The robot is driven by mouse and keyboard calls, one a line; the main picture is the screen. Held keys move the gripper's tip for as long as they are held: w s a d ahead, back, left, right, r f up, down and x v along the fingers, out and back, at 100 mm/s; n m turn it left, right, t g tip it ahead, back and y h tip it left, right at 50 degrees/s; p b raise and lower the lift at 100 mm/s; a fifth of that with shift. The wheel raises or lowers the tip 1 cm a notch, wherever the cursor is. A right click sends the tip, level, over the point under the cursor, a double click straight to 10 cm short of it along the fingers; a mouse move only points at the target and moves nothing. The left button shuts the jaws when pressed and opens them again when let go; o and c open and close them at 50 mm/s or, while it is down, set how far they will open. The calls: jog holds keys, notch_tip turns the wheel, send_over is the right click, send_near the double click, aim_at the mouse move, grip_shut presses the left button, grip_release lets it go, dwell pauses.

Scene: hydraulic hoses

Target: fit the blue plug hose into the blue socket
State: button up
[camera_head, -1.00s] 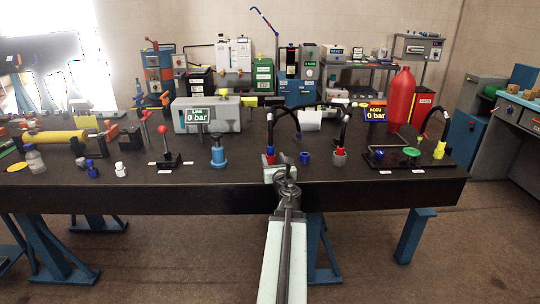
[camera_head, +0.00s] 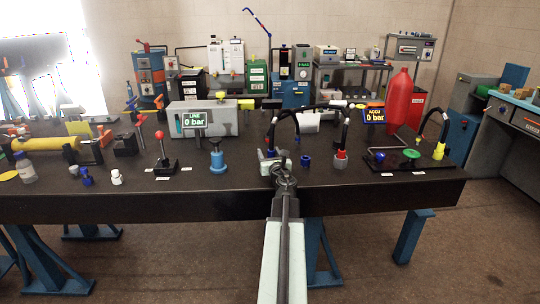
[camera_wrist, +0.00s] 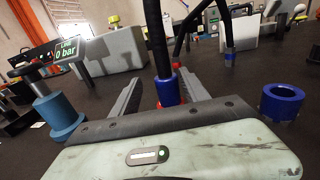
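The blue plug hose is a black hose ending in a blue collar (camera_wrist: 168,90), which stands upright in the wrist view with red at its foot. My gripper (camera_wrist: 160,92) has its two grey fingers apart on either side of this collar. A gap shows on the left; whether the right finger touches is unclear. In the head view my gripper (camera_head: 279,167) is low over the bench's front part and hides most of the collar. The blue socket (camera_wrist: 281,100) is a short hollow ring standing empty to the right; it also shows in the head view (camera_head: 306,161).
A second hose end with a red collar (camera_head: 341,153) stands right of the socket. A blue cylinder fixture (camera_head: 217,160) and a red-knobbed lever (camera_head: 161,148) stand to the left. A grey LINE gauge box (camera_wrist: 103,52) is behind. The dark bench top around the socket is clear.

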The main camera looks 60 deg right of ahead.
jog(key=shift+s+d, duration=0.15)
jog(key=shift+s, duration=0.1)
jog(key=c, duration=1)
jog(key=shift+s+d, duration=0.1)
jog(key=shift+d, duration=0.05)
grip_shut()
notch_tip(320, 180, up, 10)
jog(key=p, duration=1)
jog(key=shift+r, duration=0.15)
jog(key=shift+f, duration=0.2)
